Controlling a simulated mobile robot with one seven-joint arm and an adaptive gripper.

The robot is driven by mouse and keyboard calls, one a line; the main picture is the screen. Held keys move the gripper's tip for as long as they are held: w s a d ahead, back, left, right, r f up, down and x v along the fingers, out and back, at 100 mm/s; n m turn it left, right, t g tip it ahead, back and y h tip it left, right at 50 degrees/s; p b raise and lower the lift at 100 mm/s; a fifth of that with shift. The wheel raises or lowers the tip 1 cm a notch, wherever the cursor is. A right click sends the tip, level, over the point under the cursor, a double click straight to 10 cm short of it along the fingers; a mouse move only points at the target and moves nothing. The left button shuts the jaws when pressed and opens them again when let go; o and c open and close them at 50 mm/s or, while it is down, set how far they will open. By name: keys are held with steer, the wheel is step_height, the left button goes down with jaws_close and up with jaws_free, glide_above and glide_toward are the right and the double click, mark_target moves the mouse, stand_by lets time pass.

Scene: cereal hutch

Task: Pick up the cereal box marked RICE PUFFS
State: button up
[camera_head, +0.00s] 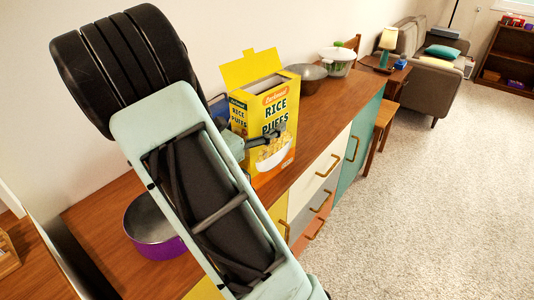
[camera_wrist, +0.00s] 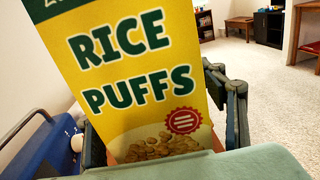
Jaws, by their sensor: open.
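The yellow RICE PUFFS cereal box (camera_head: 279,112) stands upright on the wooden hutch top, its top flap raised. It fills the middle of the wrist view (camera_wrist: 135,75), lettering and cereal picture facing me. My gripper (camera_wrist: 160,125) is open, with one finger at the left side of the box and the other at its right side. Whether either finger touches the box I cannot tell. In the head view my arm covers part of the box's left side, and one finger shows in front of its face.
A purple-sided bowl (camera_head: 153,238) sits near my arm. A blue object (camera_wrist: 50,150) is left of the box in the wrist view. The carpet (camera_head: 430,200) at the right is clear.

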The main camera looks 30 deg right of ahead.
steer(key=shift+w+d, duration=0.1)
steer(key=shift+d, duration=0.5)
steer(key=c, duration=1.7)
